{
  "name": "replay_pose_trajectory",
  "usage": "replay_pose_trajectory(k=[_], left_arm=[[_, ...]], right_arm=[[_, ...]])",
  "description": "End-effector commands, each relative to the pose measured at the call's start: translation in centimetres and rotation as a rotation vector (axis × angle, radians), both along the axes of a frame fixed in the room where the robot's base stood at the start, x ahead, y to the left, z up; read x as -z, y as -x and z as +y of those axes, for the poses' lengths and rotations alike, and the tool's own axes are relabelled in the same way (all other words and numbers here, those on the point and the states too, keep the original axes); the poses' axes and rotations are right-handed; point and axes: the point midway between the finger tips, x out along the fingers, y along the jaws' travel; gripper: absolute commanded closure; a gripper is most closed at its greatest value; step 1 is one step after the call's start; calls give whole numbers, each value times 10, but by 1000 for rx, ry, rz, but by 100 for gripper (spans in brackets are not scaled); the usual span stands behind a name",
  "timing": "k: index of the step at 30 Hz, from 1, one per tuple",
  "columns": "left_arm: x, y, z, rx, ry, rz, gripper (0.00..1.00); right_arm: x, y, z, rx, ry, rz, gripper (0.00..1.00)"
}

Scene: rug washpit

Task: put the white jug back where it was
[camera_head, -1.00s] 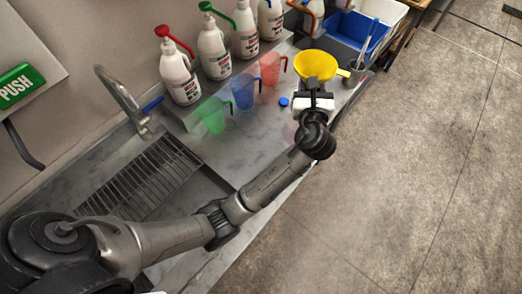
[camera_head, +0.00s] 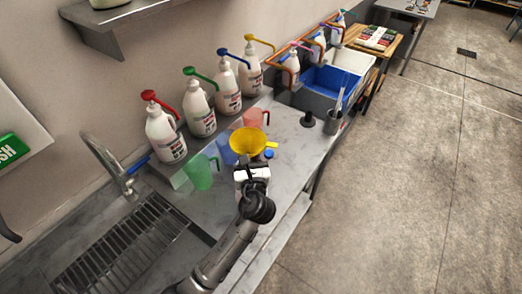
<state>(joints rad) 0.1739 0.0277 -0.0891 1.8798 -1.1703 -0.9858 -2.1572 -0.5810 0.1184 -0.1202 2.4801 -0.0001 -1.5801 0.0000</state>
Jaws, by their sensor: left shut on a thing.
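My left gripper (camera_head: 251,168) is shut on the yellow funnel (camera_head: 247,139), which is over the counter in front of the measuring jugs. What lies below the funnel is hidden. White pump jugs stand along the wall, with a red pump (camera_head: 165,135), a green pump (camera_head: 200,112), a blue pump (camera_head: 228,92) and a yellow pump (camera_head: 250,75). Which of them the task's white jug is, I cannot tell. A green translucent jug (camera_head: 199,174), a blue one (camera_head: 226,151) partly behind the funnel, and a red one (camera_head: 254,118) stand in front. My right gripper is out of view.
A small blue cap (camera_head: 269,154) and a black piece (camera_head: 308,119) are on the counter. A grey cup (camera_head: 332,124) with tools stands at its right end, by blue and white bins (camera_head: 330,78). The tap (camera_head: 110,165) and drain grate (camera_head: 125,250) are at left.

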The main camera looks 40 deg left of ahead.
Motion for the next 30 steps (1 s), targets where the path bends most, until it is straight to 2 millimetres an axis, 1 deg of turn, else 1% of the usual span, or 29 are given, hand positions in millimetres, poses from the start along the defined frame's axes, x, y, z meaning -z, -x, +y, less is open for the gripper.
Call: replay_pose_trajectory(k=[3, 8, 15, 19, 30], left_arm=[[1, 5, 5, 1, -4, -5, 100], [5, 7, 6, 1, -4, -5, 100], [31, 7, 6, 1, -4, -4, 100], [40, 7, 6, 1, -4, -4, 100], [43, 7, 6, 1, -3, -6, 100]], right_arm=[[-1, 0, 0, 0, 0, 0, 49], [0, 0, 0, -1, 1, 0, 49], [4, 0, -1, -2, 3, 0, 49], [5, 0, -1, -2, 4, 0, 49], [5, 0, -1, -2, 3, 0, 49]])
